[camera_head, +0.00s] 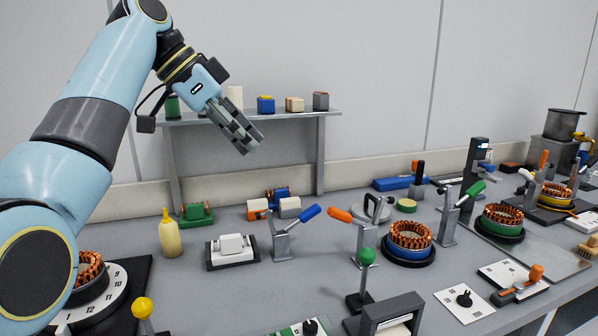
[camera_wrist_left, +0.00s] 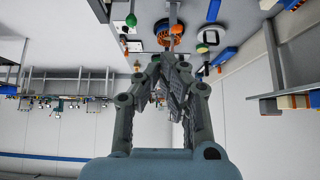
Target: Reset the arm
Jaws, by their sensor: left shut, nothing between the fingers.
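My left gripper (camera_head: 246,138) is raised above the workbench at the upper left of the head view, in front of the wall shelf. Its fingers point down to the right. They are closed together with nothing between them, and it touches nothing that I can see. The closed fingers also show in the left wrist view (camera_wrist_left: 170,85). My left arm comes in from the left edge and bends at the top. My right gripper is not in view.
The grey workbench (camera_head: 300,265) is crowded. A stator (camera_head: 410,236) with copper windings stands mid-bench, another (camera_head: 502,218) to its right. A yellow bottle (camera_head: 170,238) and a white block on a dark tray (camera_head: 232,248) stand below the shelf (camera_head: 290,114), which carries small coloured blocks.

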